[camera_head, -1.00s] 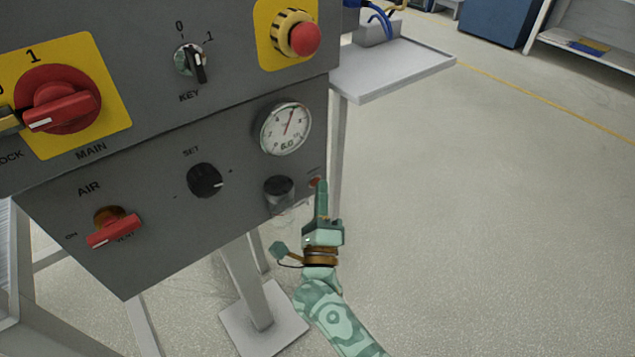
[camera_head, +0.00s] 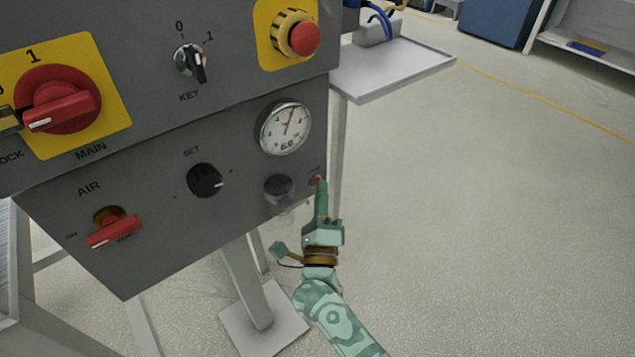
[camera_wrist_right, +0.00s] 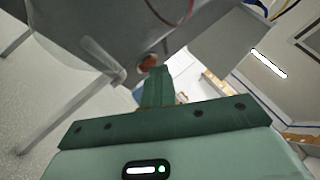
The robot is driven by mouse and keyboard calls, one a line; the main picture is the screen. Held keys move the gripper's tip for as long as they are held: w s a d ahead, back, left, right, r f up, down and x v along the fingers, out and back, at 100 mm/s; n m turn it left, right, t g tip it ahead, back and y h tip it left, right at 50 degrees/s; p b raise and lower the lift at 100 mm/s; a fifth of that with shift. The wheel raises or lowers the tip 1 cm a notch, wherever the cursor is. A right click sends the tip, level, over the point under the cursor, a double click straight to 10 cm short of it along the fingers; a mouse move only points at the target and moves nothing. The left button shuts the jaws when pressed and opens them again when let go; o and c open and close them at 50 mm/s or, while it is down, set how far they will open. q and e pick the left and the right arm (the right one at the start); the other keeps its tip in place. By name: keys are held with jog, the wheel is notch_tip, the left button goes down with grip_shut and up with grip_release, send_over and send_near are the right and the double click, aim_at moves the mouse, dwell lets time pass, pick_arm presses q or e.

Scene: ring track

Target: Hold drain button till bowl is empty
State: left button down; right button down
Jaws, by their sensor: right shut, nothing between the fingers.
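The small red drain button (camera_head: 317,181) is at the lower right of the grey panel, under the gauge. It also shows in the right wrist view (camera_wrist_right: 148,61). The bowl (camera_head: 279,189) is a dark-topped round fitting left of the button, with a clear lower part; its liquid level is too small to tell. My right gripper (camera_head: 321,186) is shut and empty, pointing up at the button. Its fingertips overlap the button's lower edge in the head view; I cannot tell whether they touch or press it. My left gripper is not in view.
The pressure gauge (camera_head: 284,129) is above the bowl. The SET knob (camera_head: 205,180) and red AIR handle (camera_head: 115,231) are to the left. A grey shelf (camera_head: 392,70) juts out at the upper right. The floor right of my arm is clear.

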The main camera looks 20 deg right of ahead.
pick_arm(q)
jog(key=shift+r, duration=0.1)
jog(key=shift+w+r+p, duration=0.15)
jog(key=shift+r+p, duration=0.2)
jog(key=shift+p, duration=0.1)
pick_arm(e)
jog(key=shift+s+d, duration=0.3)
jog(key=shift+s, duration=0.45)
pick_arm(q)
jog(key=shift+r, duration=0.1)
pick_arm(e)
jog(key=shift+s, duration=0.1)
